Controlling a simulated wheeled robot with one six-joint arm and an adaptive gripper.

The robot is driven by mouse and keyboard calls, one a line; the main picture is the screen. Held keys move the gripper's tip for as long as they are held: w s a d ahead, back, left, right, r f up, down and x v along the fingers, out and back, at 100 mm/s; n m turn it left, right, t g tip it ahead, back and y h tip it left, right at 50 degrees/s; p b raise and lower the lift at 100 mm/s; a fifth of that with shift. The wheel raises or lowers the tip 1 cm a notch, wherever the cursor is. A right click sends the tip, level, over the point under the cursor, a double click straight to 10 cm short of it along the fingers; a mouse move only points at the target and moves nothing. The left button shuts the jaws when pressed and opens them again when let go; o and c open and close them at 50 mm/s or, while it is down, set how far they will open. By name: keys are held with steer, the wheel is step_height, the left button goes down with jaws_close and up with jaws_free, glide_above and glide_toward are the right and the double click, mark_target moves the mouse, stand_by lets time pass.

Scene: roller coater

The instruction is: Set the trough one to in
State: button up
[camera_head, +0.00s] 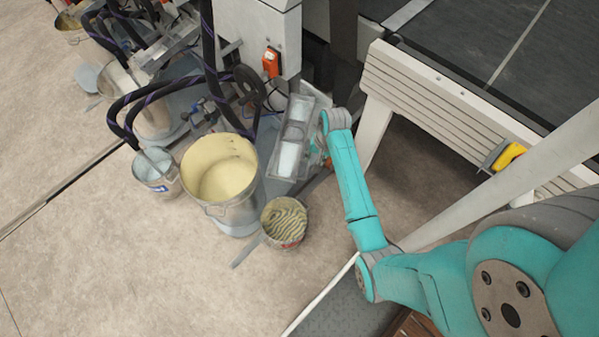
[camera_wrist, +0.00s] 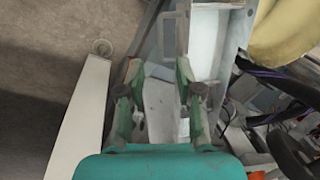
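A grey metal trough (camera_head: 297,132) with pale compartments stands beside the machine, to the left of my arm's end; I take it for trough one, but no label is readable. In the wrist view, the trough's metal frame and pale inside (camera_wrist: 204,42) lie beyond the fingertips, at upper right. My gripper (camera_wrist: 160,72) has its two fingers spread apart. A grey-white surface shows between them, and I cannot tell whether either finger touches it. In the head view, my arm's end mostly hides the gripper.
A large bucket of cream-coloured liquid (camera_head: 222,177) and a smaller bucket (camera_head: 284,221) stand left of my arm. A pale frame (camera_head: 440,95) with a yellow-handled tool (camera_head: 507,156) is at right. Hoses (camera_head: 150,95) hang at left. Floor at lower left is clear.

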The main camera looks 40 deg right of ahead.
steer(key=f, duration=0.3)
steer(key=w+f, duration=0.1)
steer(key=f, duration=0.3)
steer(key=a+f, duration=0.1)
steer(key=f, duration=0.2)
steer(key=shift+w+a+f, duration=0.1)
steer(key=shift+w+f, duration=0.15)
steer(key=shift+w, duration=0.15)
jaws_close()
